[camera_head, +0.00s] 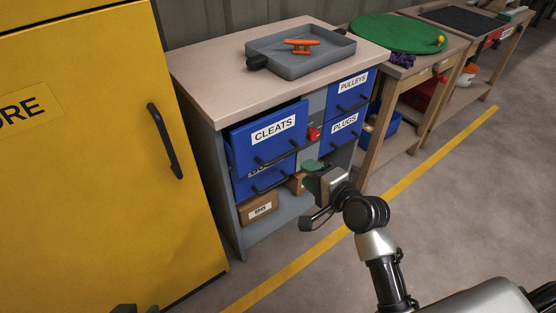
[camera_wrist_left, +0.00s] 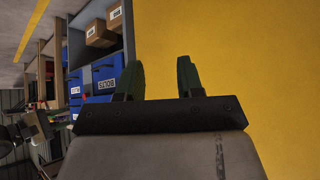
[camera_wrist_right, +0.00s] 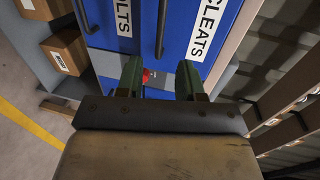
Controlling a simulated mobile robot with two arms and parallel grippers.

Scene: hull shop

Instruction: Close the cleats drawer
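The blue cleats drawer (camera_head: 267,137), labelled CLEATS, is at the upper left of the cabinet in the head view. It stands pulled out, overhanging the drawer below and partly hiding its label. Its dark bar handle (camera_head: 276,153) is on its front. In the right wrist view the drawer front (camera_wrist_right: 222,15) is at the upper right. My right gripper (camera_head: 308,192) is in front of the cabinet, lower and right of the cleats drawer, apart from its handle. Its fingers (camera_wrist_right: 160,78) are spread and empty. My left gripper (camera_wrist_left: 160,80) is open and empty, facing the yellow cabinet.
The bolts drawer (camera_head: 264,178) sits below, with the pulleys drawer (camera_head: 351,90) and plugs drawer (camera_head: 342,127) at right. A grey tray (camera_head: 288,69) with an orange cleat (camera_head: 301,46) is on top. The yellow cabinet (camera_head: 90,180) stands close at left. Floor in front is clear.

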